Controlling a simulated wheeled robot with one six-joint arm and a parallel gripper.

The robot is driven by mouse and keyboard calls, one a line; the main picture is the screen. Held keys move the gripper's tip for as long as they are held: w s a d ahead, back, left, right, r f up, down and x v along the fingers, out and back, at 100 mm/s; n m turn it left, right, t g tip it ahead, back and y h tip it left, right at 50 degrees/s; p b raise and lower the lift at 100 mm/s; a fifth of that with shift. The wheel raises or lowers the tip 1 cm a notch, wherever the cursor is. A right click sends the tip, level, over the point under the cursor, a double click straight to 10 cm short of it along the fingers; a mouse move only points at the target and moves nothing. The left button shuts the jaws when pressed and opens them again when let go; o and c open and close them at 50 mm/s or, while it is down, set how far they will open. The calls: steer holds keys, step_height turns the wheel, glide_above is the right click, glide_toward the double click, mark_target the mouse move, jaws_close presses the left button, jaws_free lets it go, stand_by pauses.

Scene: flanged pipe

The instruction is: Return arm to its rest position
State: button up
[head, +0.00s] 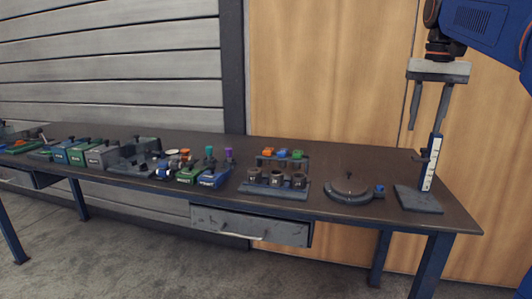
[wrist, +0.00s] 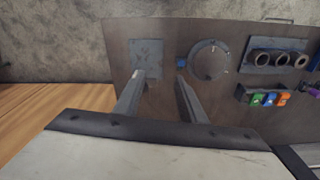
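My gripper (head: 425,122) hangs above the right end of the workbench (head: 335,160) in the head view, fingers pointing down. The two fingers are apart with nothing seen between them. In the wrist view my gripper (wrist: 157,92) also shows its fingers spread and empty. Below it stands an upright gauge post with a white scale (head: 431,163) on a square base (head: 419,200). One fingertip overlaps the post top in the head view; a gap between them cannot be judged there.
Left of the gauge are a round dial plate (head: 349,190) with a blue knob, a rack with dark rings (head: 276,181), and small coloured blocks (head: 283,154). Several green, blue and grey boxes (head: 103,155) stand farther left. A drawer (head: 250,227) hangs under the bench.

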steer(key=s+a+f+n+t, duration=0.1)
steer(key=s+a+f, duration=0.3)
steer(key=s+f, duration=0.4)
steer(key=s+a+f+n+t, duration=0.1)
steer(key=s+a+f, duration=0.3)
steer(key=s+f, duration=0.5)
steer(key=s+a+f+n+t, duration=0.1)
steer(key=s+a+f, duration=0.3)
steer(key=f, duration=1.2)
steer(key=s+n, duration=0.1)
steer(key=s, duration=0.3)
steer(key=shift+s+f+n+t, duration=0.2)
steer(key=shift+f+n+t, duration=0.1)
steer(key=shift+n+t, duration=0.1)
